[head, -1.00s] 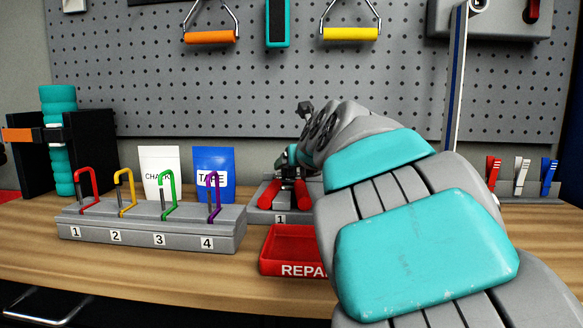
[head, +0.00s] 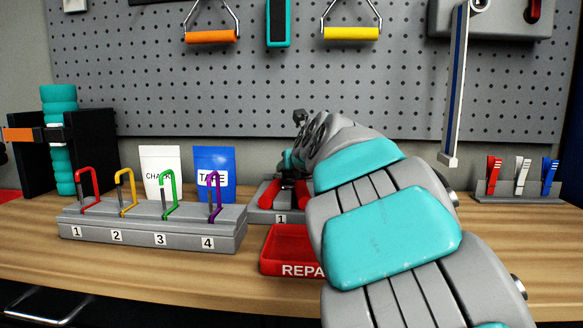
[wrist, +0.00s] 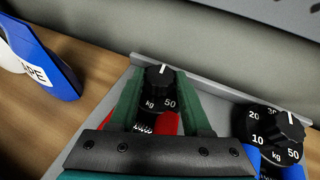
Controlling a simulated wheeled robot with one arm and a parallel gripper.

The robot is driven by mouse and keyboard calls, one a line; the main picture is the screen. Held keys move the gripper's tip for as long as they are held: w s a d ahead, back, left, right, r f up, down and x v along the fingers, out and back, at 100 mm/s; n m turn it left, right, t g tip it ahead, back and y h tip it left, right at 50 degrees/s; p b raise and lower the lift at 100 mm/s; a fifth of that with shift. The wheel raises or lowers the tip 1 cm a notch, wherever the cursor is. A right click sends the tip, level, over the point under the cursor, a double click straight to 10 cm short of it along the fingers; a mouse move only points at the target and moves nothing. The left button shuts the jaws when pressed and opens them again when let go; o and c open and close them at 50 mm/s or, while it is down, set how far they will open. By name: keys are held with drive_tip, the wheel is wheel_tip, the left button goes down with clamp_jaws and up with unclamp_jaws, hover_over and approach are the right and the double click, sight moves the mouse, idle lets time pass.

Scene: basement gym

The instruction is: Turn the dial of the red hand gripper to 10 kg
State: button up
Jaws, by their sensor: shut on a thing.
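The red hand gripper (head: 269,193) stands upright in a grey holder (head: 265,216) labelled 1, partly hidden by my arm in the head view. In the wrist view its black dial (wrist: 158,78) has a white pointer line directed up the picture. Only "kg" and "50" can be read near it; the other marks are hidden. My gripper (wrist: 160,84) has its two green fingers on either side of the dial, shut on it. In the head view my gripper is mostly hidden behind my own wrist.
A blue hand gripper (wrist: 277,165) with its own dial (wrist: 283,128) stands close on the right. A red repair tray (head: 285,263) lies in front of the holder. A clip rack (head: 150,236) and a blue tape pouch (head: 214,166) are to the left.

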clamp_jaws()
drive_tip(key=shift+n+y, duration=0.3)
drive_tip(key=shift+y, duration=0.1)
drive_tip(key=shift+w+d+f+n+g+y, duration=0.1)
drive_tip(key=shift+n+g+y, duration=0.6)
drive_tip(key=shift+n+y, duration=0.15)
drive_tip(key=n+y, duration=0.1)
drive_tip(key=n+g+y, duration=0.2)
drive_tip(key=shift+w+d+n, duration=0.3)
drive_tip(key=shift+d+n, duration=0.05)
drive_tip(key=shift+w+d+n+g+y, duration=0.1)
drive_tip(key=shift+n+g+y, duration=0.85)
drive_tip(key=shift+n+g, duration=0.5)
drive_tip(key=shift+n+g+y, duration=0.3)
drive_tip(key=shift+n+g, duration=0.05)
drive_tip(key=shift+g, duration=0.3)
